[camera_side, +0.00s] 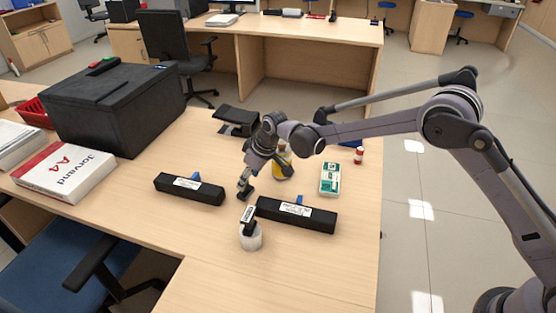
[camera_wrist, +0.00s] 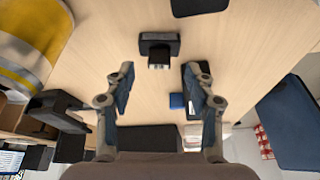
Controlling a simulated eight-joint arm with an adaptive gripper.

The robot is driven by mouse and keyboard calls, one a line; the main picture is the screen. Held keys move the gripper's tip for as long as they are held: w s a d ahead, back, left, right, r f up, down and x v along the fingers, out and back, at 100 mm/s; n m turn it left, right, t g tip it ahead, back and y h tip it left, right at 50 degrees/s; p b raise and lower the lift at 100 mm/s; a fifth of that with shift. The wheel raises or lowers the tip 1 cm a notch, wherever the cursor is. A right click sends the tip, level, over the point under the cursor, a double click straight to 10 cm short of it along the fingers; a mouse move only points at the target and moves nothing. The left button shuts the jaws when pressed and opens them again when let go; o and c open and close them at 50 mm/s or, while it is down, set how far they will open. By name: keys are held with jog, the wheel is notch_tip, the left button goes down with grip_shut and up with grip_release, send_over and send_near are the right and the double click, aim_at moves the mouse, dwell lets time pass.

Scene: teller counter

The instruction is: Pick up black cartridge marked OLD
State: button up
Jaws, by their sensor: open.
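Two long black cartridges with white labels lie on the counter in the side view: a left one (camera_side: 188,190) and a right one (camera_side: 296,216). Each has a small blue part at its back edge. The label print is too small for me to tell which is marked OLD. My gripper (camera_side: 262,188) is above the counter, between and slightly behind the two cartridges. In the wrist view my gripper (camera_wrist: 162,92) is open, its fingers apart with bare counter between them. A black body with a blue part (camera_wrist: 177,101) is partly hidden behind the right finger.
A yellow bottle (camera_side: 282,163) stands close behind my gripper. A white round holder (camera_side: 251,239) with a small black item sits in front. A green-and-white box (camera_side: 330,178), a large black box (camera_side: 115,110) and an A4 paper pack (camera_side: 65,172) also occupy the counter.

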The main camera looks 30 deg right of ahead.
jog(key=shift+x, duration=1.95)
grip_shut()
jog(key=shift+r, duration=0.15)
